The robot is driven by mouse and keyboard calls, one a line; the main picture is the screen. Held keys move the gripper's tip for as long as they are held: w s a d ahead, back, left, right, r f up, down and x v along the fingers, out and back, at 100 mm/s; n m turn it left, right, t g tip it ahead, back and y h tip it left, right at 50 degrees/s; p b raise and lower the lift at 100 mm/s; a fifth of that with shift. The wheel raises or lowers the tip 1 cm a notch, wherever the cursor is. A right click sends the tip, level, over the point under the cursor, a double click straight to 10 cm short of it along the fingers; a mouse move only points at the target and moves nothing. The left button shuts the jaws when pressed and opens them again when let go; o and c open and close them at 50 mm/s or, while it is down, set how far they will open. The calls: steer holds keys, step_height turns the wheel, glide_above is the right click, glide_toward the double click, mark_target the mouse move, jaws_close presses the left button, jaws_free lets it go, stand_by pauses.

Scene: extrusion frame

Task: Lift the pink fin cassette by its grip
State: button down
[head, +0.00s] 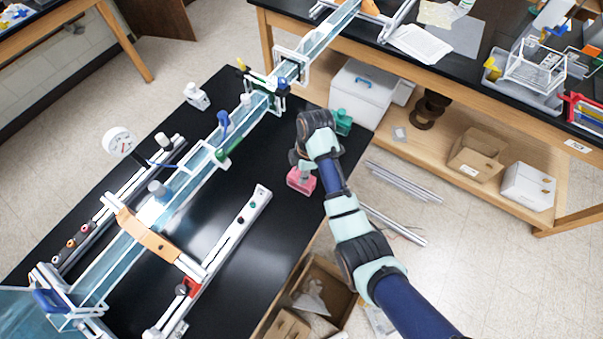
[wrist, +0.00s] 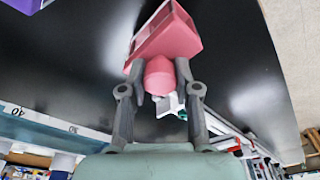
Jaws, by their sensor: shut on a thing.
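The pink fin cassette (head: 301,181) is at the right side of the black bench, below my gripper (head: 302,163). In the wrist view the cassette (wrist: 168,35) is a pink, open-ended block, tilted in the picture, with a rounded pink grip (wrist: 159,78) on the side toward me. My gripper's two grey fingers (wrist: 159,72) are closed on either side of this grip. I cannot tell whether the cassette touches the bench or hangs just above it. My wrist partly covers the fingers in the head view.
A long clear water channel (head: 190,180) runs diagonally across the black bench (head: 240,240). A white rail (head: 225,235) lies left of the cassette. A green bottle (head: 342,122) stands behind my wrist. An open cardboard box (head: 318,292) is below the bench's right edge.

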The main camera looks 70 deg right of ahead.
step_height(320, 180, up, 19)
steer(key=p, duration=1.3)
steer(key=shift+p, duration=0.4)
